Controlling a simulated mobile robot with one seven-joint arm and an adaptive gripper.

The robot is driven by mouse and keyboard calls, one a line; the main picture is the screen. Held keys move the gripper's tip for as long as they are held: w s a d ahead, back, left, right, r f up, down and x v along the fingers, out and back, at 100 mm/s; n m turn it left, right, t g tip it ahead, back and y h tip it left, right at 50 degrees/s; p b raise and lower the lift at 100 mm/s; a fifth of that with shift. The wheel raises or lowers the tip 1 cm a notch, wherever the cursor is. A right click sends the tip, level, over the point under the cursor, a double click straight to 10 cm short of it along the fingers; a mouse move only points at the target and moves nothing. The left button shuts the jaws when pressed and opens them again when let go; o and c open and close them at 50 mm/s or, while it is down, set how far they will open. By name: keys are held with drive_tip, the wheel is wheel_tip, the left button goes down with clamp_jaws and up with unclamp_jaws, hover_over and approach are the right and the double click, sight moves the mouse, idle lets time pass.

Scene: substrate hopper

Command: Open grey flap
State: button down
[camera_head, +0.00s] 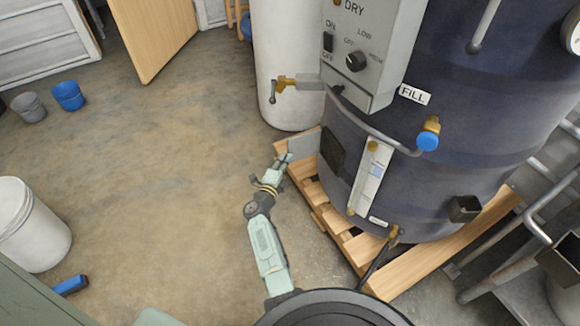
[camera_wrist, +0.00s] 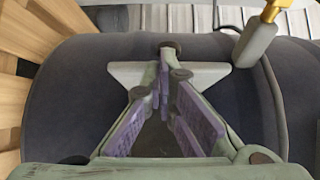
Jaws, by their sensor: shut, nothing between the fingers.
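A light grey plate (camera_head: 304,154), which looks like the grey flap, sticks out low on the near left side of the dark blue tank (camera_head: 455,130). In the wrist view a light grey plate (camera_wrist: 208,74) shows behind my fingers, against the dark curved tank wall (camera_wrist: 65,85). My gripper (camera_head: 284,158) is at the left end of the plate in the head view, its fingers together and empty. In the wrist view my gripper (camera_wrist: 170,72) covers the middle of the plate. I cannot tell whether the fingertips touch it.
A wooden pallet (camera_head: 360,246) is under the tank. A white cylinder (camera_head: 285,60) stands behind.

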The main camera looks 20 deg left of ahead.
drive_tip(key=shift+w+a, duration=0.35)
drive_tip(key=shift+a, duration=0.25)
idle(0.4)
